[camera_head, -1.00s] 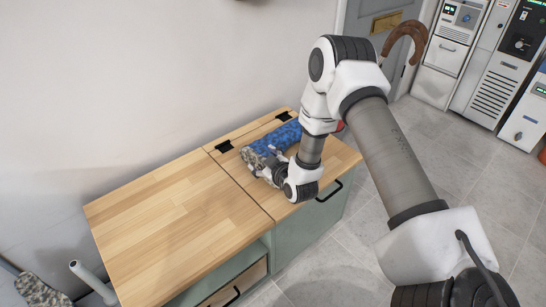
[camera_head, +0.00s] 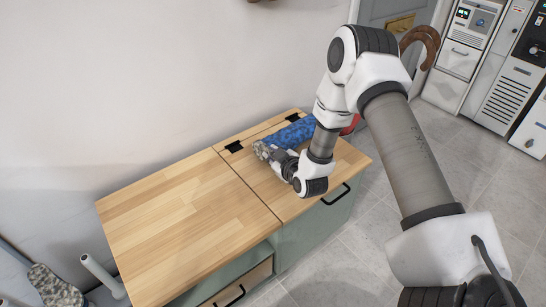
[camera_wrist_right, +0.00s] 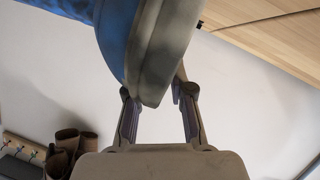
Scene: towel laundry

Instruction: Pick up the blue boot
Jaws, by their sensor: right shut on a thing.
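The blue boot (camera_head: 290,135) lies on its side at the back of the wooden cabinet top (camera_head: 165,215), its blue patterned shaft pointing right and its grey sole end to the left. My right gripper (camera_head: 276,157) is shut on the boot at its sole end. In the right wrist view the boot (camera_wrist_right: 117,40) fills the upper middle, its grey sole edge between the fingertips of the right gripper (camera_wrist_right: 157,97). The arm hides part of the shaft. I cannot tell whether the boot touches the wood. My left gripper is not in view.
A red thing (camera_head: 351,124) shows partly behind my arm. The cabinet's left top is bare. A speckled boot-like thing (camera_head: 52,287) and a pale tube (camera_head: 103,275) are at lower left. A brown hooked cane (camera_head: 422,42) and machines (camera_head: 503,85) stand at back right.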

